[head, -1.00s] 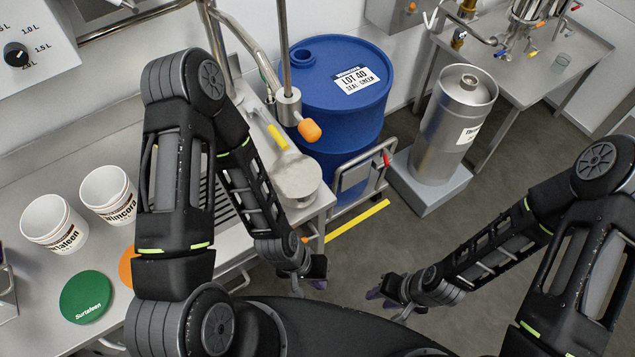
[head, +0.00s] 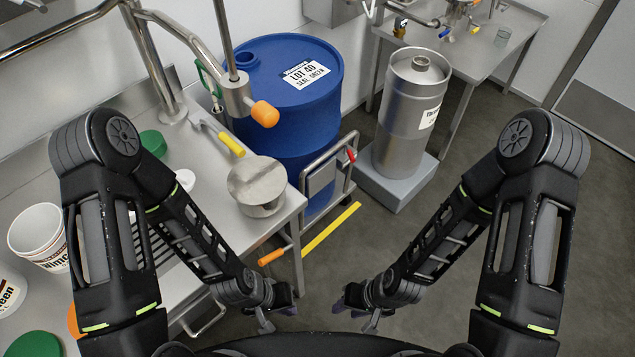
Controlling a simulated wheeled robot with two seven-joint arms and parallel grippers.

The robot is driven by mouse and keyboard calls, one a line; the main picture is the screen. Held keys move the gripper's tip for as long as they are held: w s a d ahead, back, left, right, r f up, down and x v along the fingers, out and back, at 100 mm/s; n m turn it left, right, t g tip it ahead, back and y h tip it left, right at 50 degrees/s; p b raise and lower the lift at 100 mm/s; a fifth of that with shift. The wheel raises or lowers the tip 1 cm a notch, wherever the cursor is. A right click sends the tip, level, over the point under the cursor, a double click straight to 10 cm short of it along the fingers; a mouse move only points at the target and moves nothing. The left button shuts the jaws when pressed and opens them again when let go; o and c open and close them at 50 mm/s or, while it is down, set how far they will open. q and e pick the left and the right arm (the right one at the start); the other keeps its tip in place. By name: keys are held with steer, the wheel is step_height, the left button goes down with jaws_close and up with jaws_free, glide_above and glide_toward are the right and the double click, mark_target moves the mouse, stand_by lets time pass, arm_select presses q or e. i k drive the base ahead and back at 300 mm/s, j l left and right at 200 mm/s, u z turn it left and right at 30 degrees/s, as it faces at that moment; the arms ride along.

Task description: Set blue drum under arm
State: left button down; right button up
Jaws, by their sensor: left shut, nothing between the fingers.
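The blue drum (head: 290,125) stands upright behind the bench's right end, with a white "LOT 40" label on its lid. A low metal frame with a red grip (head: 350,156) is in front of it; whether the drum rests on it is hidden. A steel fitting with an orange knob (head: 265,113) on a vertical rod overlaps the drum's left side in the head view; I cannot tell whether this is the arm. My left gripper (head: 278,314) is shut and empty, low before the bench. My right gripper (head: 356,312) is low beside it, its jaws unclear, apart from the drum.
The steel bench (head: 270,220) at left carries white tubs (head: 38,236), green discs, a yellow-handled tool (head: 231,144) and a round steel piece (head: 257,184). A steel cylinder (head: 412,110) stands on a grey block. A yellow floor stripe (head: 330,230) lies before the drum. Floor at right is open.

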mark_target(300, 77)
steer(key=k, duration=0.65)
steer(key=u, duration=1.3)
steer(key=l+u, duration=0.25)
steer(key=i+l, duration=0.1)
steer(key=l, duration=0.75)
steer(key=i+l, duration=0.15)
steer(key=l, duration=0.25)
